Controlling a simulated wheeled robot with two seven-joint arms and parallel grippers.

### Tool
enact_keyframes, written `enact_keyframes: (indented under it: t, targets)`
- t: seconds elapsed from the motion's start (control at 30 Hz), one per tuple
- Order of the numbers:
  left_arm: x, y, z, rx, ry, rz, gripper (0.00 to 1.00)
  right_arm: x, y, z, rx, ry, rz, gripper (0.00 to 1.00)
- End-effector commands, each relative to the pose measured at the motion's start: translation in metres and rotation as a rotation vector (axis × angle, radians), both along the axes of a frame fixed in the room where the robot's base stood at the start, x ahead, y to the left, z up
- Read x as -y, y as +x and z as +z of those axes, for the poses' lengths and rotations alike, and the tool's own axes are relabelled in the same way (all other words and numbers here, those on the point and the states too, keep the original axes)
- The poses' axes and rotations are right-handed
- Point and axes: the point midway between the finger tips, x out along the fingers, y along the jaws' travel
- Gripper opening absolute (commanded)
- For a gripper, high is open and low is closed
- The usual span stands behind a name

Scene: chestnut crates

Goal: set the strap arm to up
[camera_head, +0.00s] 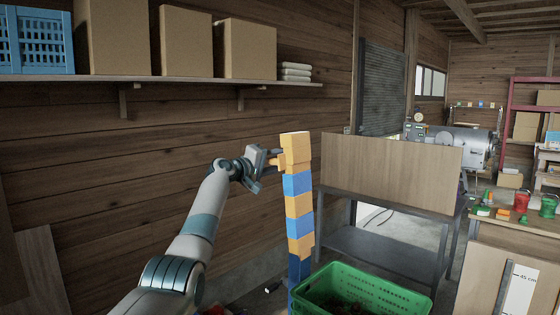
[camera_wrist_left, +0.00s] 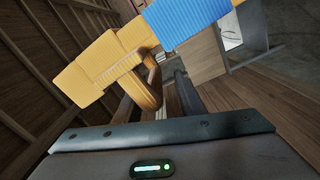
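A post of stacked orange and blue blocks (camera_head: 298,184) stands upright in the middle of the head view, with a large orange block on top. A short orange arm (camera_head: 275,161) juts from its upper part toward the left; I take it to be the strap arm. In the left wrist view this orange arm (camera_wrist_left: 138,82) bends down from the orange block. My left gripper (camera_head: 263,165) is at the arm's end. In the left wrist view its fingers (camera_wrist_left: 156,95) are apart, with the orange end between them; contact is not clear. My right gripper is not in view.
A green crate (camera_head: 378,283) stands at the post's foot. A wooden panel on a metal stand (camera_head: 390,160) is close to the right. A shelf with boxes (camera_head: 180,79) runs along the left wall. A workbench (camera_head: 520,235) is at the right.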

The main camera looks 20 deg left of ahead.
Motion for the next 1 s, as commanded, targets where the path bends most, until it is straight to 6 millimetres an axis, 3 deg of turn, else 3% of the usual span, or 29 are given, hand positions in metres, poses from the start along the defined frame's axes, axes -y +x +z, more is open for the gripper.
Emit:
enact_keyframes:
  t: [0.57, 1.0]
  targets:
    - [-0.004, -0.007, 0.002, 0.005, 0.000, -0.001, 0.36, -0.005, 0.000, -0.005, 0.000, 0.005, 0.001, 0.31]
    - [-0.020, -0.047, 0.000, 0.005, 0.001, 0.001, 0.36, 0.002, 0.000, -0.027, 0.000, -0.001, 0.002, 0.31]
